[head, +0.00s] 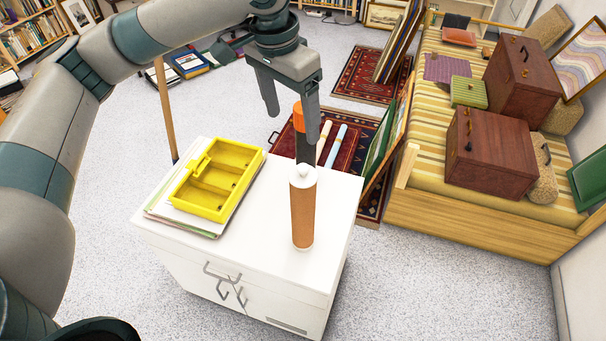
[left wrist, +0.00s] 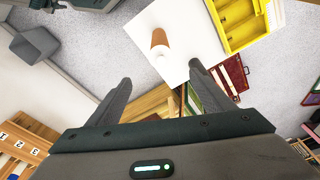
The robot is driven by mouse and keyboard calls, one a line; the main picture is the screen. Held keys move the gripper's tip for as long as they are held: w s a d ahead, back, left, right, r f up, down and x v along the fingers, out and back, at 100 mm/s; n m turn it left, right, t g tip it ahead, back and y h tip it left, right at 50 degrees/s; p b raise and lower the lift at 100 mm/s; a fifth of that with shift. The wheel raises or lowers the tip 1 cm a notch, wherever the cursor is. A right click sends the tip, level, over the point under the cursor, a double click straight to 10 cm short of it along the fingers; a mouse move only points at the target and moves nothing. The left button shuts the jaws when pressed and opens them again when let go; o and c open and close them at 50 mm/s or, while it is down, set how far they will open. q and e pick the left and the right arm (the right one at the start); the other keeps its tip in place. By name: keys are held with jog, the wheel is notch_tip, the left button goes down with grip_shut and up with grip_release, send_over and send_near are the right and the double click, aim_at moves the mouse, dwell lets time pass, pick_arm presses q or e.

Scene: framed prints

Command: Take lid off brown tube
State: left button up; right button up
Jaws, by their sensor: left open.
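The brown tube (head: 303,215) stands upright on the white cabinet top (head: 255,245), with a white lid (head: 303,175) with a small knob on its upper end. In the left wrist view the tube (left wrist: 159,37) shows beyond the fingertips. My left gripper (head: 293,127) is open and points down, above and behind the tube in the head view, apart from the lid. An orange-topped dark object (head: 299,116) shows beside its right finger, partly hidden; I cannot tell whether they touch. My right gripper is not in view.
A yellow compartment tray (head: 217,180) lies on papers at the cabinet's left. Pale rolled tubes (head: 334,146) show behind the cabinet's back edge. A striped daybed (head: 430,160) with brown cases stands at the right. The cabinet's front left is clear.

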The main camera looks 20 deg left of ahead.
pick_arm(q)
jog(key=p, duration=0.3)
send_over(302, 167)
jog(key=s, duration=0.1)
jog(key=f, duration=1)
jog(key=shift+s+a+f, duration=0.1)
jog(key=shift+a+f, duration=0.1)
jog(key=shift+f, duration=0.8)
jog(key=shift+f, duration=0.1)
jog(key=shift+w+f+p, duration=0.2)
jog(key=shift+f+p, duration=0.05)
jog(key=shift+p, duration=0.1)
jog(key=f, duration=0.1)
jog(key=f+p, duration=0.1)
jog(key=f, duration=0.2)
jog(key=shift+w+d+p, duration=0.2)
jog(key=shift+w+p, duration=0.15)
jog(key=shift+f, duration=0.2)
jog(key=c, duration=1.1)
